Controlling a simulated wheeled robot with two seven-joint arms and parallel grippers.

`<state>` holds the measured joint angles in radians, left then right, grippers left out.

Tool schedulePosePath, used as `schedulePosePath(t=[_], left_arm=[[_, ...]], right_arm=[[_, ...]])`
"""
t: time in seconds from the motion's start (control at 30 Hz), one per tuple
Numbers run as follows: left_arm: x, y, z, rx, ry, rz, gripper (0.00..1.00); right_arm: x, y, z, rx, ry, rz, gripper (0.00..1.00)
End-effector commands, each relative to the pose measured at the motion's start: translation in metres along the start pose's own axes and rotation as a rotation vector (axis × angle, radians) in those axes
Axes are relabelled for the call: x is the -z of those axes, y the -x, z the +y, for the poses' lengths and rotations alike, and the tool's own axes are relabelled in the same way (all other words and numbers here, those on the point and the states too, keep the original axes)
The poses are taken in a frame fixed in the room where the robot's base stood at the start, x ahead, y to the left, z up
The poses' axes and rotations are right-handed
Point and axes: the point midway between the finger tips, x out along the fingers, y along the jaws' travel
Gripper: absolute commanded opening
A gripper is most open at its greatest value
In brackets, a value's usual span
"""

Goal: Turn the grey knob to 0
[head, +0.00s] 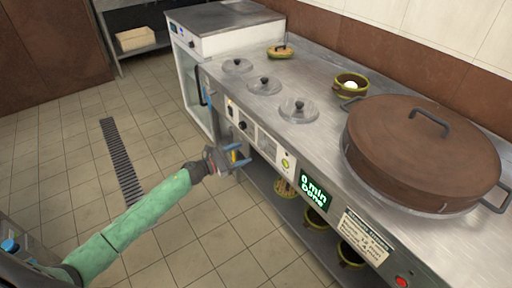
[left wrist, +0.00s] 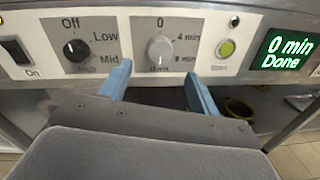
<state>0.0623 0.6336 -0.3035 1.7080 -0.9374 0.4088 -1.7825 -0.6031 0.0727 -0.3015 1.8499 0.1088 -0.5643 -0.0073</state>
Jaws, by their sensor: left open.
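The grey knob (left wrist: 160,50) is a small round dial on the front panel in the left wrist view, with "0" above it and "4 min" and "8 min" to its right. Its exact pointer direction is too small to tell. My left gripper (left wrist: 157,82) is open, its two blue fingers spread in front of and below the knob, with nothing between them. In the head view the left gripper (head: 238,157) is in front of the cooker's panel. The display (left wrist: 289,50) reads "0 min Done". My right gripper is out of view.
A black knob (left wrist: 75,51) marked Off, Low, Mid is left of the grey knob, and a green button (left wrist: 226,48) is right of it. A big brown-lidded pot (head: 425,145) stands on the counter. Bowls sit on the shelf below. The tiled floor at left is clear.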

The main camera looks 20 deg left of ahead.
Motion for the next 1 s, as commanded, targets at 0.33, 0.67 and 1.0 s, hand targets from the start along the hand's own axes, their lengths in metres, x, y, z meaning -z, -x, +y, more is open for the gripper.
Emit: schedulePosePath(t=[0.33,0.67,1.0], left_arm=[[-0.003,-0.042,0.001,-0.001,0.001,-0.003,0.62],[-0.002,-0.073,0.001,-0.003,0.002,-0.002,0.62],[-0.001,-0.076,0.000,-0.002,0.002,-0.001,0.62]], right_arm=[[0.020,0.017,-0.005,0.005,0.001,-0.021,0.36],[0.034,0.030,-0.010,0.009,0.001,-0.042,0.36],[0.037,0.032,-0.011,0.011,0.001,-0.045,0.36]])
